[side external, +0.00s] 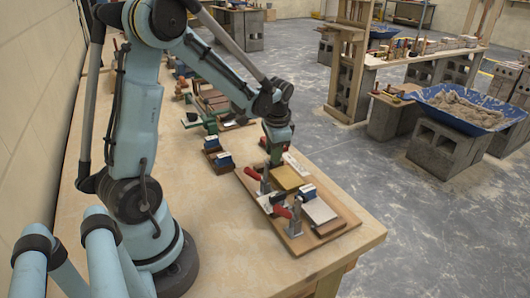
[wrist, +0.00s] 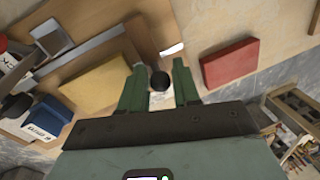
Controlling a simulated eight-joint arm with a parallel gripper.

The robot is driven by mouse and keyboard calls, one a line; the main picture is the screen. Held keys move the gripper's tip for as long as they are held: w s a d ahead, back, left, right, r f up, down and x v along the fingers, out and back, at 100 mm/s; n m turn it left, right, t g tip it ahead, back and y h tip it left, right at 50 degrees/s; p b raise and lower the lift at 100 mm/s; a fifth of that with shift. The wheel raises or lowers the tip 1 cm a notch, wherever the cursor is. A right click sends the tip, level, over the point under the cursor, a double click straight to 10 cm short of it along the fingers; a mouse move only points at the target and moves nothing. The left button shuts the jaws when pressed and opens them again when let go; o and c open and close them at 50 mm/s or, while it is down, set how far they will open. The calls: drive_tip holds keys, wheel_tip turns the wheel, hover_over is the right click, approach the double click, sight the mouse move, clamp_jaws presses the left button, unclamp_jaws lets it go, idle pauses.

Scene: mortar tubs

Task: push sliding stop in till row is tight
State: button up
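A wooden fixture board (side external: 347,222) lies near the table's front corner. It carries a yellow block (side external: 287,178), a pale grey slab (side external: 319,211) and red-handled clamps (side external: 280,211). My gripper (side external: 275,160) points down at the board's far end, beyond the yellow block. In the wrist view my gripper (wrist: 159,82) has two green fingers apart, with a dark round knob (wrist: 159,81) between them. I cannot tell whether the fingers touch the knob, or whether it belongs to the sliding stop. The yellow block (wrist: 93,80) is left of the fingers, apart from them.
A red block (wrist: 230,62) lies right of the fingers in the wrist view. A blue block (wrist: 50,116) and a metal bar (wrist: 85,52) are on the left. A blue tub (side external: 466,106) of mortar stands on concrete blocks across the floor.

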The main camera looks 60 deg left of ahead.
sight(282, 170)
drive_tip(key=c, duration=0.6)
drive_tip(key=shift+o, duration=0.2)
drive_tip(key=shift+d, duration=2.45)
drive_tip(key=o, duration=0.6)
drive_tip(key=shift+c, duration=0.2)
wheel_tip(282, 170, up, 12)
drive_tip(key=d, duration=0.2)
drive_tip(key=shift+s+d, duration=0.15)
drive_tip(key=shift+s, duration=0.05)
drive_tip(key=s+d+f+n+t+h, duration=0.1)
drive_tip(key=s+d+n+t+h, duration=0.1)
drive_tip(key=s+d+t, duration=0.4)
drive_tip(key=d, duration=0.4)
drive_tip(key=shift+s+f+t, duration=0.15)
drive_tip(key=shift+f+t, duration=0.25)
